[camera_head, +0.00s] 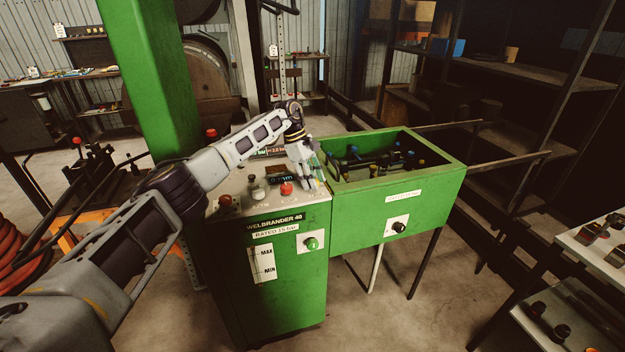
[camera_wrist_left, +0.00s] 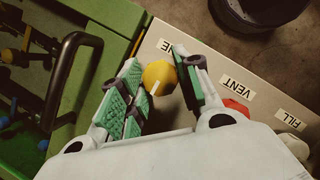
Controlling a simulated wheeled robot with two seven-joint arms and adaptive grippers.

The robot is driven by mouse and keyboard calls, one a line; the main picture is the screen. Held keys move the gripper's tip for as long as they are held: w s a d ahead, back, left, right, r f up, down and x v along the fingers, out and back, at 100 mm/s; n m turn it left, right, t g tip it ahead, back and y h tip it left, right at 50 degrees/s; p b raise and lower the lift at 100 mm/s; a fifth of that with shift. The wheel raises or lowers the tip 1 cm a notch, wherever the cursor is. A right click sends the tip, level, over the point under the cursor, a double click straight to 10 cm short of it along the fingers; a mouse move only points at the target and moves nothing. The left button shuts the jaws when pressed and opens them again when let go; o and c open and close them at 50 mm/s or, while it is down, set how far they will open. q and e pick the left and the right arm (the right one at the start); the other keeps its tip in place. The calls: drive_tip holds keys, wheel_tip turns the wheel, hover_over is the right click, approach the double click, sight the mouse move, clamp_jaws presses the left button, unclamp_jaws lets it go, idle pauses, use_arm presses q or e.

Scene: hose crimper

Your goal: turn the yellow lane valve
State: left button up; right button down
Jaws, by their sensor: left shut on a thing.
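The yellow lane valve (camera_wrist_left: 159,77) is a round yellow knob with a white pointer line, on the pale top panel beside a label of which "NE" shows. My left gripper (camera_wrist_left: 165,82) has its green-padded fingers around the knob, shut on it. In the head view my left gripper (camera_head: 311,183) points down at the right end of the green machine's panel (camera_head: 262,208). The yellow knob cannot be made out there behind the fingers. My right gripper is in neither view.
A red knob (camera_wrist_left: 236,107) labelled VENT and a pale knob (camera_wrist_left: 295,146) by FILL sit close beside the fingers. To the right in the head view is an open green trough (camera_head: 375,222) with hoses and coloured fittings. A dark shelf (camera_head: 500,70) stands behind.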

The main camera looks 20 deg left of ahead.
use_arm(q)
drive_tip(key=o, duration=1)
drive_tip(key=shift+v, duration=1.05)
drive_tip(key=v, duration=0.9)
drive_tip(key=shift+a+r, duration=0.15)
drive_tip(key=shift+r, duration=0.25)
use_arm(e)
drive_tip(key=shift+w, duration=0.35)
